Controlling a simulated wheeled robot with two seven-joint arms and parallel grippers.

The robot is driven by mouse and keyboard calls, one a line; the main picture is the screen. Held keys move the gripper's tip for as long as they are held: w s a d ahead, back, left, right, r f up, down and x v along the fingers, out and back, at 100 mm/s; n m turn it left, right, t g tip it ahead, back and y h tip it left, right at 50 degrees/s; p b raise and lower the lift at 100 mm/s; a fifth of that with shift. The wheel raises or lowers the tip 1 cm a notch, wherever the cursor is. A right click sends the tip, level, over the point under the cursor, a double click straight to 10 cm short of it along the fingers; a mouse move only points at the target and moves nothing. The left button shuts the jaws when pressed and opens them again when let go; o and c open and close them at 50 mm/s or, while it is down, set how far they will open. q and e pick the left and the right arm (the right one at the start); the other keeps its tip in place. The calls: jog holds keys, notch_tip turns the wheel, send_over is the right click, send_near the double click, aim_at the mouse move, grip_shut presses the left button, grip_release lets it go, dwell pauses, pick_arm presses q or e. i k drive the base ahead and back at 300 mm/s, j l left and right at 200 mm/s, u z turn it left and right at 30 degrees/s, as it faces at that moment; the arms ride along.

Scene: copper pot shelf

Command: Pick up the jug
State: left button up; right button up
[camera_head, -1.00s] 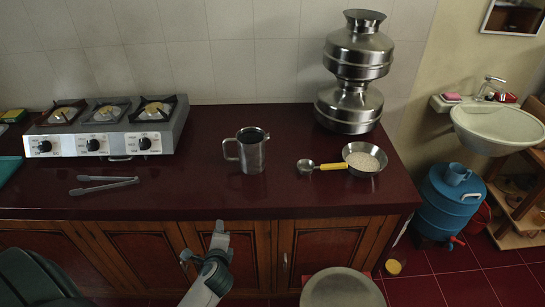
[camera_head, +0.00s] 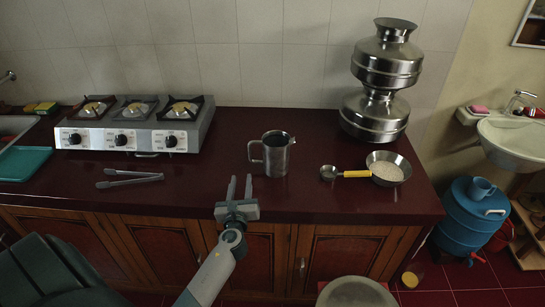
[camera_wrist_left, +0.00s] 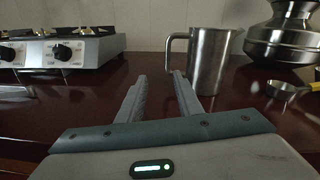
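The jug (camera_head: 277,156) is a steel cylinder with a handle on its left side. It stands upright on the dark red counter (camera_head: 330,199). In the left wrist view the jug (camera_wrist_left: 210,60) stands just beyond the fingers, a little right of centre, its handle to the left. My left gripper (camera_head: 240,184) is open and empty at the counter's front edge, short of the jug and slightly to its left. The left wrist view shows its two fingers (camera_wrist_left: 158,90) apart with nothing between them. My right gripper is not in view.
A bowl of grain (camera_head: 388,168) and a yellow-handled ladle (camera_head: 345,173) lie right of the jug. Stacked steel pots (camera_head: 387,80) stand behind them. Tongs (camera_head: 130,178) lie at left, before a gas stove (camera_head: 135,128). The counter around the jug is clear.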

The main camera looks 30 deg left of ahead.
aim_at(276, 144)
jog(key=i+j, duration=0.2)
jog(key=j, duration=0.15)
jog(key=i+j, duration=0.15)
jog(key=j, duration=0.2)
jog(key=i+j, duration=0.2)
jog(key=j, duration=0.15)
jog(key=z, duration=0.05)
